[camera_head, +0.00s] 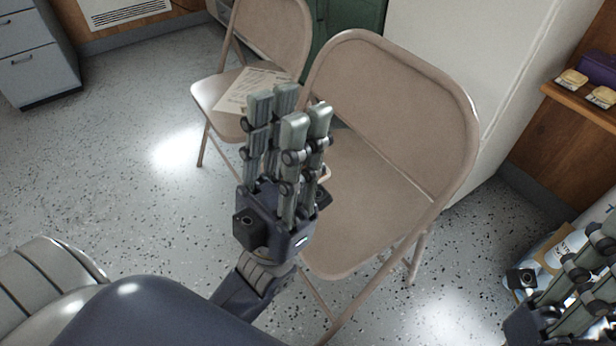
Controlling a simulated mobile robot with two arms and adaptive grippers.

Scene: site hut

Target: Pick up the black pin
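I cannot make out a black pin in the head view. My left gripper (288,110) is in the middle, its fingers pointing up and away over the front chair. Its fingers overlap in this view, so I cannot tell whether it is open or shut. I see nothing clearly held in it. It hides part of the near chair's seat (365,215) and the edge of the far chair. My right gripper (590,265) shows only in part at the lower right corner, its fingers cut off by the frame edge.
A far folding chair (270,35) holds a printed paper (252,88). Grey drawers (35,55) stand at upper left. A wooden shelf (580,104) at right carries small items and a purple box (598,67). A white-and-blue item (556,250) lies near my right gripper. Speckled floor is clear at left.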

